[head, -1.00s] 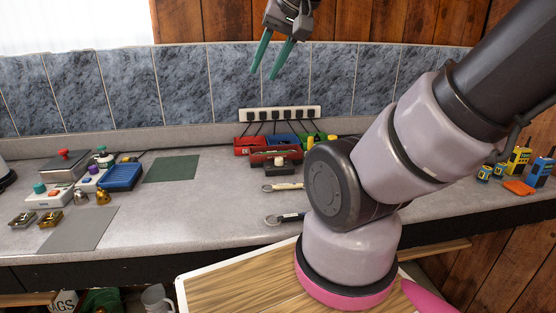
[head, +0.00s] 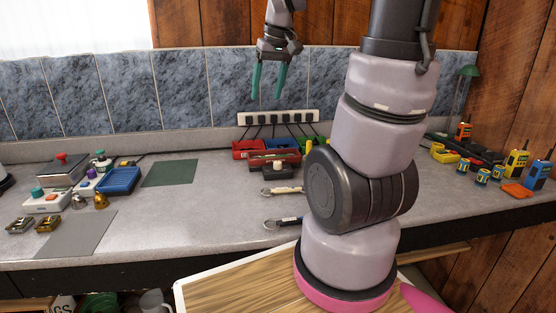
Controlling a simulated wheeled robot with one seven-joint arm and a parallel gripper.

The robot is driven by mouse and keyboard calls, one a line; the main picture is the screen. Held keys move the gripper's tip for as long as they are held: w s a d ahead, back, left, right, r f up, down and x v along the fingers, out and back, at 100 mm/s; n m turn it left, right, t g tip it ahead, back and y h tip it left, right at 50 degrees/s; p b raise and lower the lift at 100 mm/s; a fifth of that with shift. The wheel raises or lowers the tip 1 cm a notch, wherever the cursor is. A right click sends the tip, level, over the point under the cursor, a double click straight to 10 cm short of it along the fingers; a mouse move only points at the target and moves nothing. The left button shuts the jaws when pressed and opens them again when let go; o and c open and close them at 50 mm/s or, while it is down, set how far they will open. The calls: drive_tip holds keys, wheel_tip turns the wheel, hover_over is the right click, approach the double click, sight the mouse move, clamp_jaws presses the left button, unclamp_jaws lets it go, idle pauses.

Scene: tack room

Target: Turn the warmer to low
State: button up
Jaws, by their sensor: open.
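My gripper (head: 268,82) hangs high in front of the tiled wall, above the power strip. Its two teal fingers point down, apart, with nothing between them. I cannot tell for sure which thing is the warmer. On the left of the counter stand a grey box with a red knob (head: 63,170) and a white box with a teal knob (head: 46,201). Both are well to the left of and below my gripper. Any dial marks or settings are too small to read.
A blue tray (head: 120,180), brass bells and a green mat (head: 169,173) lie on the counter (head: 205,200). Red, blue and green bins (head: 250,148) stand under the power strip (head: 279,117). Wrenches lie mid-counter. Yellow radios (head: 515,160) stand at the right.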

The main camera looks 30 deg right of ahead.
sight(278, 162)
drive_tip(key=w+d+f+n+g, duration=0.2)
drive_tip(key=w+d+f, duration=0.2)
drive_tip(key=f, duration=0.3)
drive_tip(key=w+d+f+n+g, duration=0.2)
drive_tip(key=w+d+f, duration=0.15)
drive_tip(key=f, duration=1.35)
drive_tip(key=shift+w+a+f, duration=0.25)
drive_tip(key=shift+a+f, duration=0.05)
drive_tip(key=shift+f, duration=0.1)
clamp_jaws()
